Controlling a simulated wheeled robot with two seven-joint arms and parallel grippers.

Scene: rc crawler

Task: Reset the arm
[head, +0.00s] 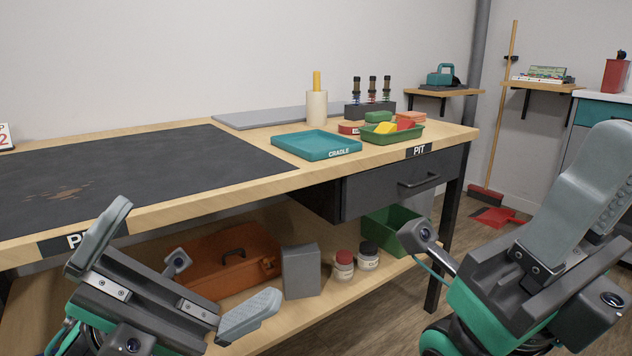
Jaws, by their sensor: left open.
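My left gripper (182,272) is in the lower left of the head view, in front of the workbench's front edge. Its two grey fingers are spread wide apart with nothing between them. My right gripper (580,195) is large at the right edge, off the bench's right end. One grey finger with a ribbed inner face shows, pointing up; the other finger is not clearly seen, so its opening cannot be told. Neither gripper touches the bench in this view.
The wooden workbench (220,188) bears a dark mat (150,165), a teal tray (300,145) and a green bin (400,134). The lower shelf holds an orange toolbox (225,262), a grey box (300,270) and jars. A red dustpan (497,217) lies on the floor.

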